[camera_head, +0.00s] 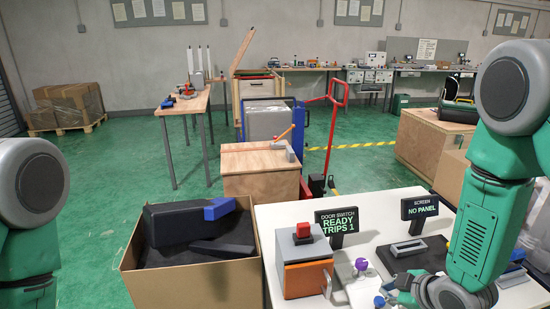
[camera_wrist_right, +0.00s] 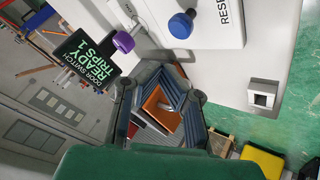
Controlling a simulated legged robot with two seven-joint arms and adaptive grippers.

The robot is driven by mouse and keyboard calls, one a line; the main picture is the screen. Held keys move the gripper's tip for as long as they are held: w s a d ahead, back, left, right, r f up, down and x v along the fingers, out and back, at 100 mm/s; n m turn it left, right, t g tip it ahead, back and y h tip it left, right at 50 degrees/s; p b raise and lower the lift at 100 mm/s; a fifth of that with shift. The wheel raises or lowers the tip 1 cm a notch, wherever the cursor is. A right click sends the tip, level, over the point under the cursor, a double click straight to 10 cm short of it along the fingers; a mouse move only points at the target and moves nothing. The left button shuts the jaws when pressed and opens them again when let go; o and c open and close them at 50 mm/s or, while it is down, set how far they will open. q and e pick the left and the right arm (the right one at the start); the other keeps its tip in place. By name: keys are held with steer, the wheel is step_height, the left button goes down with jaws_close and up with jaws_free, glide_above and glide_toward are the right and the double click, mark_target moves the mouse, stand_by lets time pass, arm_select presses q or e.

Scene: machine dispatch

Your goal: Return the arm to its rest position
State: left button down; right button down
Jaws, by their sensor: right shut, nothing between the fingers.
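My right arm (camera_head: 488,205) comes in from the right and bends down over the white table. Its gripper (camera_head: 392,295) is low at the front edge of the picture, partly hidden by the wrist and beside a blue knob (camera_head: 379,301). In the right wrist view the fingers of my right gripper (camera_wrist_right: 163,70) are shut with nothing between them. The blue knob (camera_wrist_right: 181,25) stands on a white box just beyond the fingertips, apart from them in that view. My left arm (camera_head: 30,200) shows only at the left edge; its gripper is out of view.
The white table (camera_head: 280,212) holds an orange box (camera_head: 308,279) with a red button (camera_head: 303,231), a purple knob (camera_head: 361,264), a door switch sign (camera_head: 337,222) reading READY, and a screen sign (camera_head: 420,207). An open carton (camera_head: 190,285) with dark pieces stands to the left.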

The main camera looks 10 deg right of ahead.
steer(key=s+a+f+m+g+h, duration=0.1)
steer(key=s+f+m+g, duration=0.25)
steer(key=s, duration=0.65)
steer(key=s+f+m+g, duration=0.2)
steer(key=s+f+m, duration=0.2)
steer(key=s, duration=0.7)
steer(key=s+a+f+m+g+h, duration=0.1)
steer(key=s+f+m+g, duration=0.25)
steer(key=s, duration=0.65)
steer(key=w+a+f+t+b, duration=0.1)
steer(key=w+f+b, duration=0.2)
steer(key=f+b, duration=1.2)
steer(key=shift+b, duration=0.4)
